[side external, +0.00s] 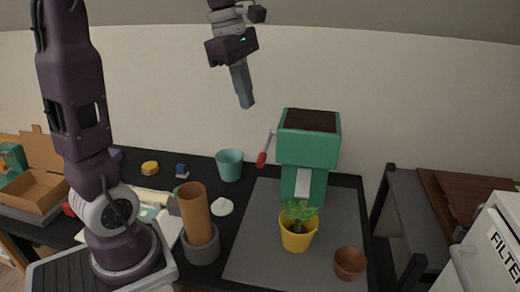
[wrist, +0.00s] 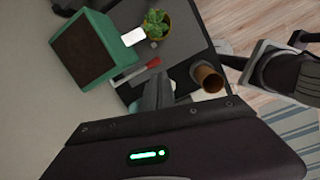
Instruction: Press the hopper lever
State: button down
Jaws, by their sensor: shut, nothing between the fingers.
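The green hopper (side external: 309,150) with dark soil on top stands at the back of a grey mat. Its lever, a thin rod with a red handle (side external: 262,159), hangs at the hopper's left side. In the wrist view the hopper (wrist: 85,52) is at upper left and the red lever handle (wrist: 153,63) shows just beyond the fingertips. My gripper (side external: 247,104) is shut and empty, pointing down, above and to the left of the lever and apart from it. It also shows in the wrist view (wrist: 162,78). A yellow pot with a green plant (side external: 297,238) stands below the hopper's white chute (side external: 304,184).
A brown pot (side external: 349,264) sits at the mat's front right. A teal cup (side external: 229,165), a white lump (side external: 222,206) and a tall brown cylinder in a grey holder (side external: 196,214) stand left of the mat (side external: 254,257). A chair (side external: 418,215) is at right.

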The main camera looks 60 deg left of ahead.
aim_at(260, 157)
jog(key=w+a+n, duration=0.2)
jog(key=a+n, duration=0.1)
jog(key=shift+f, duration=0.35)
jog(key=x, duration=1.4)
jog(key=shift+s+d, duration=0.2)
jog(key=shift+s, duration=0.1)
jog(key=shift+f, duration=0.15)
